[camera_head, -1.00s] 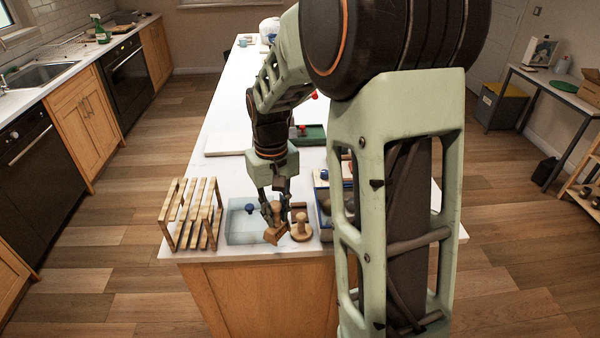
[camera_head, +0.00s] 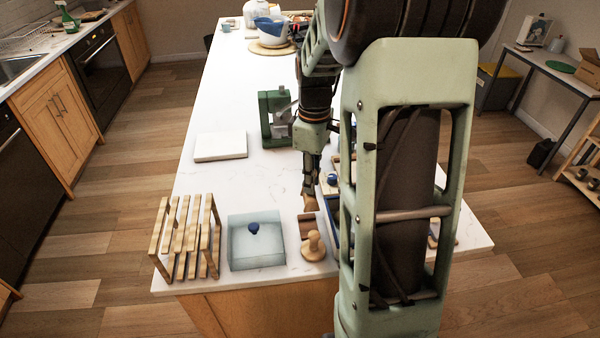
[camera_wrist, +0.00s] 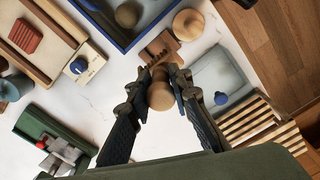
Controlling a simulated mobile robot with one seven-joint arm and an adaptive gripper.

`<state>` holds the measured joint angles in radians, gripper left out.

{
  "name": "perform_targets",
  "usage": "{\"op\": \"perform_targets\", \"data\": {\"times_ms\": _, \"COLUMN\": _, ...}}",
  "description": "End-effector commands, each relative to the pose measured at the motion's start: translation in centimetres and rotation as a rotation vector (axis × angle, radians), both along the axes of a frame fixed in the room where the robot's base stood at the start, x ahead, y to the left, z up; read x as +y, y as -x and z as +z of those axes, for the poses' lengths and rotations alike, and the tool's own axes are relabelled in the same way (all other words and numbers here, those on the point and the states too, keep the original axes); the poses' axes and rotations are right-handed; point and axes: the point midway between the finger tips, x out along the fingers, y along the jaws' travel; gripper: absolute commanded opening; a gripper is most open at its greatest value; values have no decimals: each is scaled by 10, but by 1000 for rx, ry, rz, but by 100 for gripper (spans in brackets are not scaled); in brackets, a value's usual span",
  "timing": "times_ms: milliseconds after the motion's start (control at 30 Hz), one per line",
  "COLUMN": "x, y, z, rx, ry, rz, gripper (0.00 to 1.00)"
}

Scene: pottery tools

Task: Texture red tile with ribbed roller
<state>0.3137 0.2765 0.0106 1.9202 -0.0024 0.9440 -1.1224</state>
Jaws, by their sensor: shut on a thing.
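My gripper (camera_wrist: 158,92) is shut on a wooden-handled tool (camera_wrist: 160,97) with a round knob, seen nearly end-on in the wrist view. The tool's far end overlaps a brown wooden block or holder (camera_wrist: 167,46), and I cannot tell whether they touch. Whether this tool is the ribbed roller is unclear. In the head view my gripper (camera_head: 310,186) points down near the front of the counter, with the brown holder (camera_head: 308,223) below. A red tile (camera_wrist: 25,36) with lines across its top lies on a pale wooden board at the wrist view's upper left; my arm hides it in the head view.
A blue-knobbed glass box (camera_head: 255,247) and a slatted wooden rack (camera_head: 188,238) stand left of the gripper. A wooden stamp (camera_head: 314,246) stands in front. A green device (camera_head: 275,118) and a white slab (camera_head: 221,146) are farther back. A blue-rimmed tray (camera_wrist: 113,40) lies near the holder.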

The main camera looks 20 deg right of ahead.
Motion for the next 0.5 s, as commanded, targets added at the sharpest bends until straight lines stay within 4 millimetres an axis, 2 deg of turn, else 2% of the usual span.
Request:
{"op": "perform_targets", "data": {"times_ms": 33, "x": 0, "y": 1, "z": -15, "rx": 4, "ry": -1, "rz": 0, "gripper": 0}}
{"op": "perform_targets", "data": {"times_ms": 100, "x": 0, "y": 1, "z": -23, "rx": 1, "ry": 0, "rz": 0, "gripper": 0}}
{"op": "perform_targets", "data": {"times_ms": 367, "x": 1, "y": 1, "z": -37, "rx": 0, "ry": 0, "rz": 0, "gripper": 0}}
{"op": "perform_targets", "data": {"times_ms": 500, "x": 1, "y": 1, "z": -50, "rx": 0, "ry": 0, "rz": 0, "gripper": 0}}
